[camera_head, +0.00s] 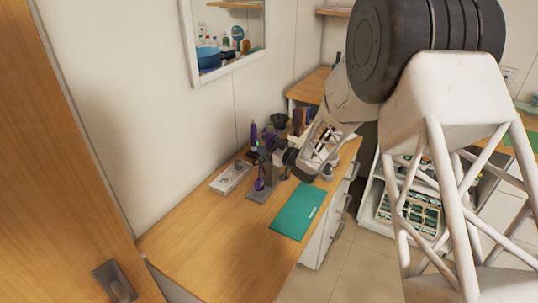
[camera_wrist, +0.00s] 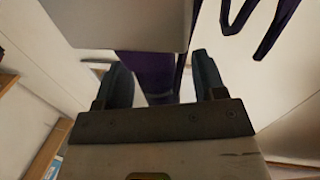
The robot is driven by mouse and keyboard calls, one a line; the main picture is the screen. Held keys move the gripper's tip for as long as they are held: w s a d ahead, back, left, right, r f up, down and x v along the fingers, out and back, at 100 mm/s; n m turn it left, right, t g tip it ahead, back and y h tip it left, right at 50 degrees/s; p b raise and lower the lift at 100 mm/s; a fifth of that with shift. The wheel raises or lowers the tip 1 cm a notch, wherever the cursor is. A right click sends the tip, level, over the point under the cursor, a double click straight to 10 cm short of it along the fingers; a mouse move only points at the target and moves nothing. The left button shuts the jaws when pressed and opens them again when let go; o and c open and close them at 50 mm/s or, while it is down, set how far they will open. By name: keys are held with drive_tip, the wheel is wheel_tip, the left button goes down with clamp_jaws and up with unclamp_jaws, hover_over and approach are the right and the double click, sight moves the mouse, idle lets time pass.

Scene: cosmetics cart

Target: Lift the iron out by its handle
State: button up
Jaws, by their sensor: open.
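A purple-handled tool (camera_head: 253,136), which looks like the iron, stands upright towards the back of the wooden desk. In the wrist view a broad purple part (camera_wrist: 150,72) shows between my two dark fingers, partly hidden by a grey plate (camera_wrist: 120,22) in front of it. My gripper (camera_wrist: 163,80) is open, with a finger on either side of the purple part and a visible gap at the left. I cannot tell whether the right finger touches it. In the head view my wrist reaches the stand area from the right and the fingertips are hard to make out.
A grey stand (camera_head: 272,175) and a smaller purple item (camera_head: 260,184) are close to my gripper. A pale tray (camera_head: 230,178) lies to the left, and a green mat (camera_head: 299,211) lies at the front. A purple strap or cable loop (camera_wrist: 262,28) hangs at upper right. The desk's near left is clear.

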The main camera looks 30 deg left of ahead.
drive_tip(key=c, duration=1.1)
drive_tip(key=shift+o, duration=0.2)
drive_tip(key=shift+r, duration=0.2)
drive_tip(key=shift+d+r, duration=0.1)
drive_tip(key=shift+r, duration=0.7)
drive_tip(key=r, duration=0.5)
drive_tip(key=s+r, duration=0.1)
drive_tip(key=r, duration=0.3)
drive_tip(key=d+r, duration=0.1)
drive_tip(key=r, duration=0.4)
drive_tip(key=shift+s+d+r, duration=0.1)
drive_tip(key=shift+s+r, duration=0.15)
drive_tip(key=shift+r, duration=0.1)
drive_tip(key=v, duration=1.4)
drive_tip(key=shift+w+f, duration=0.1)
